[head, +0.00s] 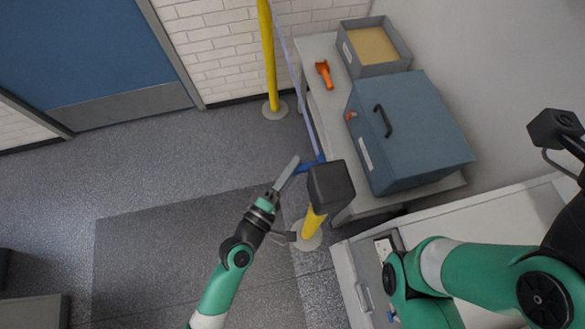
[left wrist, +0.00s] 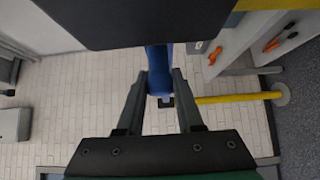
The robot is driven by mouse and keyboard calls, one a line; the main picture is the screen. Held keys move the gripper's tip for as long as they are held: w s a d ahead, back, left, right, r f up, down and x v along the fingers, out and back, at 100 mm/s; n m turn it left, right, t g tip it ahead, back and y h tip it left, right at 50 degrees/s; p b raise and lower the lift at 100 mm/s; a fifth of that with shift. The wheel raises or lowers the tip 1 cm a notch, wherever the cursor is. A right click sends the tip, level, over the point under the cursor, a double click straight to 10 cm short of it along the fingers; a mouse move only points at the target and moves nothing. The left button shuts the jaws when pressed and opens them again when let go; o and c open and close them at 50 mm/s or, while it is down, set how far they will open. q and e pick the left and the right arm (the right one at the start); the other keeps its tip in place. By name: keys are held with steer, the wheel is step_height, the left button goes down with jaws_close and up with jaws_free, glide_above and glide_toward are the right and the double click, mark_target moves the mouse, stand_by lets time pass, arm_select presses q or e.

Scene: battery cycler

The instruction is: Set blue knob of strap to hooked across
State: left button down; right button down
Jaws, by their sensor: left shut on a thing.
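The blue knob (head: 309,165) is at the near end of the pale strap (head: 296,72), beside the dark head (head: 331,187) of the near yellow post (head: 313,224). The strap runs from the knob up toward the far yellow post (head: 268,58). My left gripper (head: 297,169) is shut on the knob from the left. In the left wrist view, the blue knob (left wrist: 158,76) sits between the fingers, just below a large dark block (left wrist: 150,20). Whether the knob touches or is hooked into the post head cannot be told. My right gripper is outside the view.
A blue-grey box with a black handle (head: 425,130) stands on a bench right of the strap. An orange tool (head: 324,74) and a grey tray (head: 399,67) are behind it. A white cabinet (head: 440,218) is at lower right.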

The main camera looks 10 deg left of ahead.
arm_select(q)
steer(key=shift+d+r, duration=0.1)
steer(key=c, duration=0.9)
jaws_free()
steer(key=o, duration=0.3)
steer(key=shift+s, duration=0.25)
steer(key=shift+o, duration=0.2)
steer(key=shift+w, duration=0.1)
steer(key=b+v, duration=0.1)
steer(key=v, duration=1)
steer(key=shift+s+b, duration=0.3)
steer(key=shift+b, duration=0.05)
steer(key=shift+w+a, duration=0.1)
steer(key=shift+a, duration=0.15)
